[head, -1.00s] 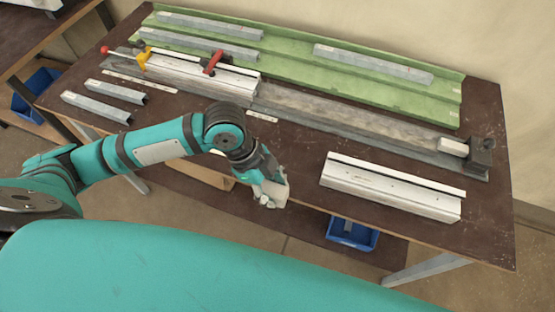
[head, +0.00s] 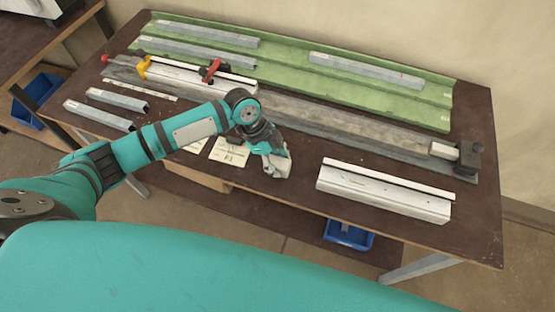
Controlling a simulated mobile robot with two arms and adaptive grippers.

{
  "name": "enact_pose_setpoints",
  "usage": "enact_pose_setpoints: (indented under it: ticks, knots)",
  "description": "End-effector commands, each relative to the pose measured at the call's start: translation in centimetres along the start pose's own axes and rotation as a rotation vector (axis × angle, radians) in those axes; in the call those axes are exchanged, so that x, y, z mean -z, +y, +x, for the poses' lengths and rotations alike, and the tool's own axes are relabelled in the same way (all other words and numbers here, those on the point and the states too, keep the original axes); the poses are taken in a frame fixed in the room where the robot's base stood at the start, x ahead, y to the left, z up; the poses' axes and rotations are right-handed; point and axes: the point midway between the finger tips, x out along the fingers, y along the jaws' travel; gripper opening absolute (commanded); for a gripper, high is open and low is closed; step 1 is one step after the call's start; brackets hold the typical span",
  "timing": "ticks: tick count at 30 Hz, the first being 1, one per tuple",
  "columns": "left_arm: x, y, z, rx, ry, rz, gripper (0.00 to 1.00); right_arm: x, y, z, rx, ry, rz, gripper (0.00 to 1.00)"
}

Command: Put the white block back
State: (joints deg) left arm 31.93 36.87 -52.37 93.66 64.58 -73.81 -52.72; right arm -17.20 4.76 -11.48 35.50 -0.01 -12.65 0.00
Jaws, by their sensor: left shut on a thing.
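My left gripper (head: 277,172) is over the front edge of the brown bench, left of the white profile. It is shut on a small white block (head: 279,161), which the fingers partly cover. Another whitish block (head: 444,151) sits at the right end of the long grey clamp rail (head: 340,127), against a dark end stop (head: 469,159). I cannot tell whether the held block touches the bench top. My right gripper is not in view.
A white profile (head: 383,191) lies at the front right. Another, with red and yellow clamps (head: 212,70), lies at the back left. Grey profiles rest in a green tray (head: 433,110) behind. A paper card (head: 229,151) lies left of my gripper. A blue bin (head: 348,236) is below.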

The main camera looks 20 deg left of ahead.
Motion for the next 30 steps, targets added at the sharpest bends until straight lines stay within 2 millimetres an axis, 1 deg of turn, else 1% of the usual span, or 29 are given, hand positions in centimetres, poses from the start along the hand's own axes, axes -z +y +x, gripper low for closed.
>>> enact_pose_setpoints:
  ticks: [7, 8, 12, 13, 20, 23, 26, 30]
  knots:
    - [-0.1, 0.0, 0.3, 0.001, 0.0, 0.0, 0.02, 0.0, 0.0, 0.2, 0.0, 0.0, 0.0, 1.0]
    - [-0.1, 0.0, 0.2, 0.001, 0.0, 0.0, 0.41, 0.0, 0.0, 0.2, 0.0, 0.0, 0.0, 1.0]
    - [-0.1, 0.0, 0.2, 0.001, 0.0, 0.0, 0.59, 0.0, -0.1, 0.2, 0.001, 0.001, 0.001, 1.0]
    - [-0.1, 0.0, 0.2, 0.001, 0.0, 0.0, 0.61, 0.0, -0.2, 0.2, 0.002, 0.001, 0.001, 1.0]
    - [-0.1, 0.0, 0.2, 0.001, 0.0, 0.0, 0.61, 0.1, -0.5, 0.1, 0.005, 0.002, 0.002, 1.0]
    - [0.0, -0.1, -0.3, 0.002, 0.0, 0.0, 0.61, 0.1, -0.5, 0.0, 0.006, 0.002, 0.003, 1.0]
    - [-0.1, -0.1, -1.4, 0.005, 0.0, 0.0, 0.61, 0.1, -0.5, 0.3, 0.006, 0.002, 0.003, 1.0]
    - [-0.1, -0.1, -4.1, 0.006, -0.001, 0.001, 0.61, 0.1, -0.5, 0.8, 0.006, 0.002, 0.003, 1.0]
